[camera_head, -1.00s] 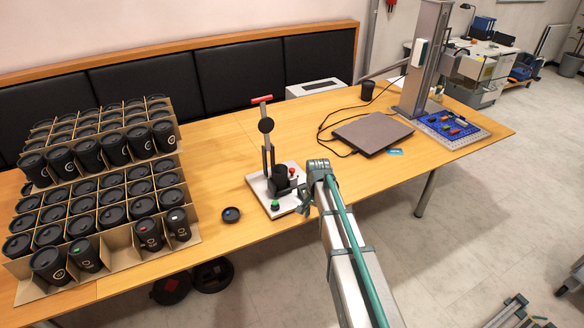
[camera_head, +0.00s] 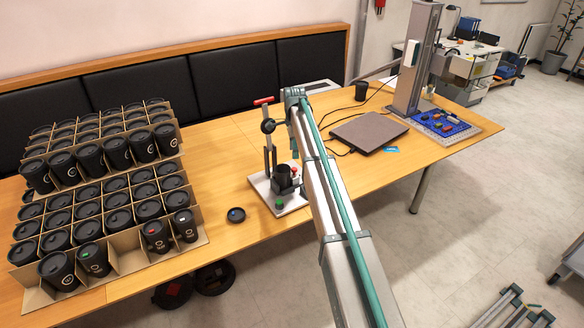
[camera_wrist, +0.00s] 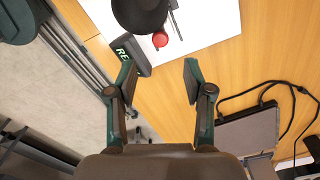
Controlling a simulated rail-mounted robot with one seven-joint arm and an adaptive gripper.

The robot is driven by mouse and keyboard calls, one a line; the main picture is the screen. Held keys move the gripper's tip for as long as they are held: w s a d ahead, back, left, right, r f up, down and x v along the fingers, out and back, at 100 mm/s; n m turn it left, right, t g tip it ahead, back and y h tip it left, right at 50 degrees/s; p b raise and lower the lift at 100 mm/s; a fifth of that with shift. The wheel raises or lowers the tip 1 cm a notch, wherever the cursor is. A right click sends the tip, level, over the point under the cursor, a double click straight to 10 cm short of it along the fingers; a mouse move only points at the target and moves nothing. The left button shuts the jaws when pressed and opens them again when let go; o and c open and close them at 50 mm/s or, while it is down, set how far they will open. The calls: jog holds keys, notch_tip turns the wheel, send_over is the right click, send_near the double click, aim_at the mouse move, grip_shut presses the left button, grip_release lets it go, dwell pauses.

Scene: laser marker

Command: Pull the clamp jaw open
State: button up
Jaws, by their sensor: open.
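The marking fixture stands on a white base plate (camera_head: 291,206), with a tall upright and a red-handled lever (camera_head: 263,101) at its top. A dark round clamp or holder (camera_head: 284,178) sits low on the plate; whether its jaw is open or shut I cannot tell. In the wrist view, a round black part (camera_wrist: 140,14), a red button (camera_wrist: 160,39) and a dark block with green letters (camera_wrist: 131,55) show beyond my fingers. My gripper (camera_wrist: 160,70) is open and empty, its left finger close to the block; contact is unclear. In the head view my arm hides the fingers.
Crates of black lidded cups (camera_head: 100,225) fill the left of the table. A loose black lid (camera_head: 236,215) lies left of the plate. A grey laptop (camera_head: 368,133) with cables and a blue parts tray (camera_head: 440,123) are to the right.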

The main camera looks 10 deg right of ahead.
aim_at(294, 169)
notch_tip(294, 169, down, 9)
jog(key=shift+r+p, duration=0.1)
jog(key=shift+p, duration=0.95)
grip_shut()
